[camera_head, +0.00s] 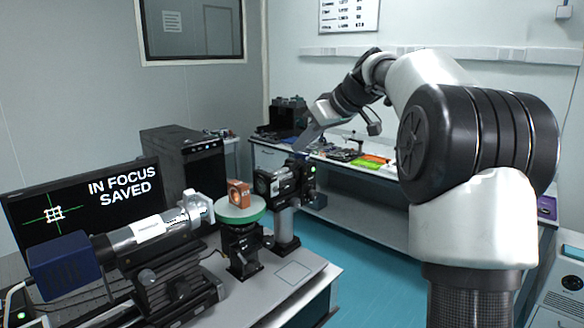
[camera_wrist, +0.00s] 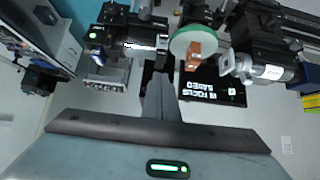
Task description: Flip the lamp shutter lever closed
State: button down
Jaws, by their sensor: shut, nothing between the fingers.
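The lamp (camera_head: 280,181) is a black cylindrical housing on a post at the right end of the bench setup, with a small green light on its side. It also shows in the wrist view (camera_wrist: 122,38), upside down. I cannot clearly pick out the shutter lever in either view. My gripper (camera_head: 299,148) is just above the lamp in the head view, pointing down. In the wrist view my gripper's fingers (camera_wrist: 160,80) are together and empty, with their tips close to the lamp's front end. I cannot tell whether they touch it.
An orange block (camera_head: 239,193) stands on a green-rimmed round stage (camera_head: 240,214) left of the lamp. A camera with a lens barrel (camera_head: 150,232) faces it. The monitor (camera_head: 85,205) reads "IN FOCUS SAVED". A side bench (camera_head: 355,185) with small items stands behind. Teal floor between the benches is clear.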

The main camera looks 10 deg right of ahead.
send_over(284, 188)
jog(key=w, duration=0.2)
notch_tip(284, 188, down, 7)
jog(key=shift+s+r, duration=0.1)
jog(key=shift+s, duration=0.05)
jog(key=f, duration=0.1)
jog(key=s+f, duration=0.1)
jog(key=d+f, duration=0.1)
jog(key=shift+s+d+f, duration=0.1)
jog(key=shift+s+f, duration=0.1)
jog(key=shift+s, duration=0.1)
jog(key=shift+f+b, duration=0.1)
jog(key=shift+b, duration=0.2)
jog(key=shift+s+d+f+t+b, duration=0.2)
jog(key=shift+t+b, duration=0.1)
jog(key=shift+b, duration=1)
jog(key=shift+f+y+b, duration=0.1)
jog(key=shift+y+b, duration=0.3)
jog(key=shift+b, duration=0.1)
